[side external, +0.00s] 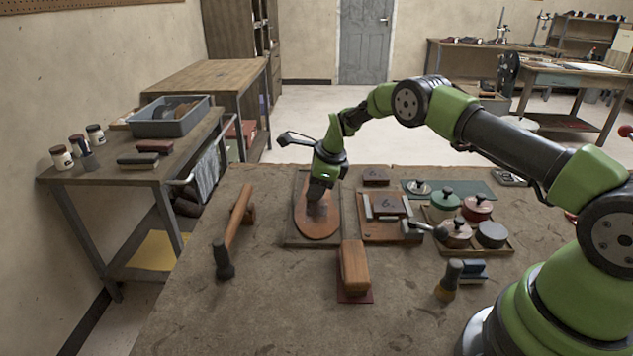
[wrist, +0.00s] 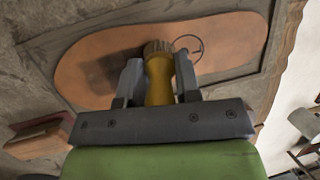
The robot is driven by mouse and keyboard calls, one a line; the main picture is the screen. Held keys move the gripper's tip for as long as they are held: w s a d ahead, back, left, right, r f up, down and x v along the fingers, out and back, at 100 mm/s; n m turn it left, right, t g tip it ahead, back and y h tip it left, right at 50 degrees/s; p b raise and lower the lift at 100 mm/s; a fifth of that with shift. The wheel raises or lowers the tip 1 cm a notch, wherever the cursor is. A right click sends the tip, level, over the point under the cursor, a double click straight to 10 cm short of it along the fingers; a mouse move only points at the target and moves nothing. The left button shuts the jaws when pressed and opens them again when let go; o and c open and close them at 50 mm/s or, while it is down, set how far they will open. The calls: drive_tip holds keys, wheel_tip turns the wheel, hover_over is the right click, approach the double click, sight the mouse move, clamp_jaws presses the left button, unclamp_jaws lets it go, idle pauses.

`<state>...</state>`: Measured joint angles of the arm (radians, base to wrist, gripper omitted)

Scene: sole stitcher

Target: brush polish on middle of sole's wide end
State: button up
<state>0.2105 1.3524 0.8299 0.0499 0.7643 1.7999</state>
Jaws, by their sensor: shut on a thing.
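The tan sole (side external: 315,228) lies flat on a dark board (side external: 292,236) in the middle of the bench, rounded end toward the near side. In the wrist view the sole (wrist: 85,72) spans most of the picture. My gripper (wrist: 158,78) is shut on the yellow handle of a brush (wrist: 159,82), bristles pointing at the sole. A thin dark circle (wrist: 200,52) is marked on the sole just right of the bristles. A dark patch, perhaps shadow, lies left of them. In the side view my gripper (side external: 318,190) is over the sole and hides part of it. I cannot tell whether the bristles touch.
To the right are a second board with a block (side external: 388,207) and a tray of round tins (side external: 457,234). A short wood-handled tool (side external: 447,282) stands front right.

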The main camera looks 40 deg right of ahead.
drive_tip(key=shift+s+a, duration=2.85)
drive_tip(key=shift+s, duration=0.1)
drive_tip(key=shift+w+d, duration=3.65)
wheel_tip(320, 180, up, 8)
